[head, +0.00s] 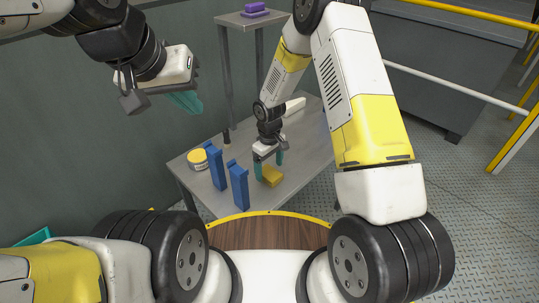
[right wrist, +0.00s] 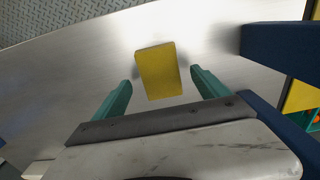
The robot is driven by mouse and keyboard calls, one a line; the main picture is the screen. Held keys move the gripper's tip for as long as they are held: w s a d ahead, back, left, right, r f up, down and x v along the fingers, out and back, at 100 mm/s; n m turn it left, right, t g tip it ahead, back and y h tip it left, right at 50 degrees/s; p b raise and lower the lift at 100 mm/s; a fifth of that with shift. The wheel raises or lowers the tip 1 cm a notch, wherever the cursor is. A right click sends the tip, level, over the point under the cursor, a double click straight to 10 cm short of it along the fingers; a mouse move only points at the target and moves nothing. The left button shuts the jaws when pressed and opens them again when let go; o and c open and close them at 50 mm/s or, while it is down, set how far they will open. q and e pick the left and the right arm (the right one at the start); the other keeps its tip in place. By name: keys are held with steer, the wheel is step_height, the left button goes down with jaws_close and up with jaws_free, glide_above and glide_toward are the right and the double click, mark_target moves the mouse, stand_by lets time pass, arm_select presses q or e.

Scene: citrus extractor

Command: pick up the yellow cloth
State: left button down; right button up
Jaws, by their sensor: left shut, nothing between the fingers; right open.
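The yellow cloth (head: 270,176) is a small yellow block-like piece lying on the grey metal table near its front edge. In the right wrist view the yellow cloth (right wrist: 159,71) lies ahead of the fingertips and roughly centred between them. My right gripper (head: 268,159) is open and empty, with its teal fingers just above and behind the cloth. In the right wrist view its fingers (right wrist: 162,84) stand apart, with the cloth a little beyond them. My left gripper (head: 186,103) is shut and empty, raised in the air at the upper left, away from the table.
Two blue upright pieces (head: 238,186) stand on the table (head: 302,140) left of the cloth. A yellow-topped round container (head: 197,157) and a small dark item (head: 227,137) stand further left. A small stand (head: 232,19) behind holds a purple item (head: 255,9). Table right of the cloth is clear.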

mark_target(269, 172)
steer(key=shift+f, duration=0.85)
steer(key=c, duration=1.5)
steer(key=shift+o, duration=0.2)
step_height(269, 172, up, 10)
